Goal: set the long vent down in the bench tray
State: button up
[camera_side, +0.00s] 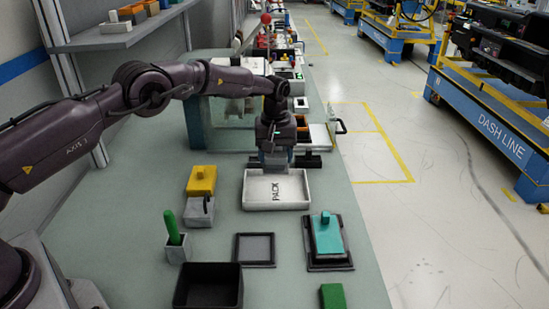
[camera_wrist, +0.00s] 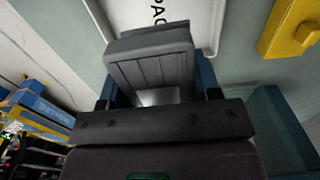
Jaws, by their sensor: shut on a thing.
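My gripper (camera_side: 277,150) is shut on a grey ribbed block, which I take to be the long vent (camera_wrist: 152,68). In the wrist view the block sits between the blue fingers, its far end toward the white tray. In the side view the vent (camera_side: 273,163) shows only as a small grey patch under my gripper, at the back edge of the white tray marked PACK (camera_side: 256,204). I cannot tell whether it touches the tray. The white tray looks empty. No label says which container is the bench tray; a flat dark square tray (camera_side: 237,250) lies nearer the camera, empty.
A yellow block (camera_side: 201,181) and a grey block (camera_side: 199,212) stand left of the white tray. A green-handled item stands in a grey cup (camera_side: 178,250). An open black bin (camera_side: 180,291) is in front. A teal block (camera_side: 327,238) rests on a dark base at right.

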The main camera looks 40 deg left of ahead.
jog(key=shift+f, duration=2.85)
jog(key=shift+f, duration=0.55)
jog(key=shift+f, duration=0.3)
jog(key=shift+f, duration=0.3)
jog(key=o, duration=1.1)
notch_tip(320, 180, up, 13)
jog(key=shift+f, duration=0.1)
